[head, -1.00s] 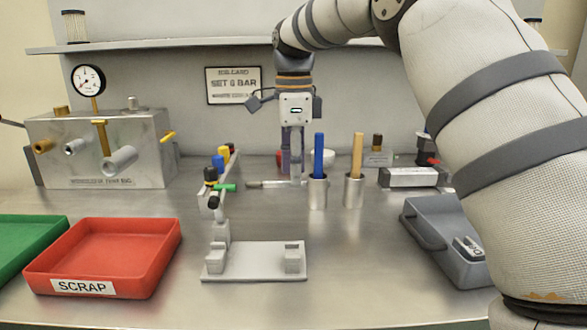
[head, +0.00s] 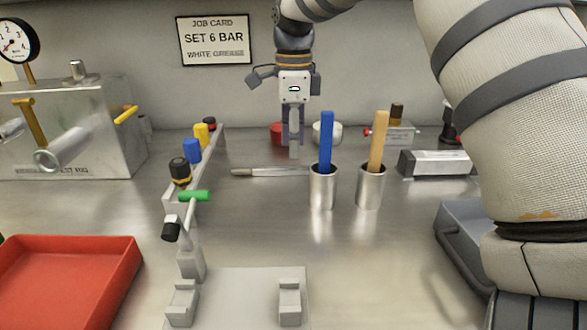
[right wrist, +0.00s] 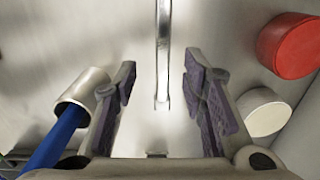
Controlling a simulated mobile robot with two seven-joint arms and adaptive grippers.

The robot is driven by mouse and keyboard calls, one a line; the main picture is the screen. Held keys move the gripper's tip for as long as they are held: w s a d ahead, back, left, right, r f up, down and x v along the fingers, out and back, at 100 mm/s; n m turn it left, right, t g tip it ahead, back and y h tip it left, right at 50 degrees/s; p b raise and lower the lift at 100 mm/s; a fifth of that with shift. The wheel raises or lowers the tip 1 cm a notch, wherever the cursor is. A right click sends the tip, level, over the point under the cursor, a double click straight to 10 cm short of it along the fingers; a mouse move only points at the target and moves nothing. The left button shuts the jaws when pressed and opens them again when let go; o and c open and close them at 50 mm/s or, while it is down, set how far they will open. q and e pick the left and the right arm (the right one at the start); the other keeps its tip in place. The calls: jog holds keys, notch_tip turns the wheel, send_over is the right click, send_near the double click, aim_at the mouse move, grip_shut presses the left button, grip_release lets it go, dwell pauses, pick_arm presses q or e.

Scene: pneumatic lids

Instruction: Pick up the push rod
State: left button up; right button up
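A slim, pale metal rod, which looks like the push rod (head: 268,172), lies flat on the steel bench, left to right in the head view. Its left end is darker grey. My right gripper (head: 293,150) points down above the bench, behind the rod's right part as pictured. In the right wrist view, my right gripper (right wrist: 163,100) is open with its two dark-padded fingers apart. The rod (right wrist: 163,50) runs up the picture from between them, its near end showing in the gap, with no finger visibly touching it. My left gripper is not in view.
Metal cups hold a blue stick (head: 326,140) and a tan stick (head: 379,140), close to the gripper's right. A red tin (head: 277,133) and white bowl (head: 328,132) stand behind. A valve manifold (head: 193,165) is left, a grey fixture (head: 235,300) in front.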

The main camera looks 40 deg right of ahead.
aim_at(293, 167)
jog(key=f, duration=0.5)
jog(key=shift+w+d+f, duration=0.1)
jog(key=shift+w, duration=0.1)
grip_shut()
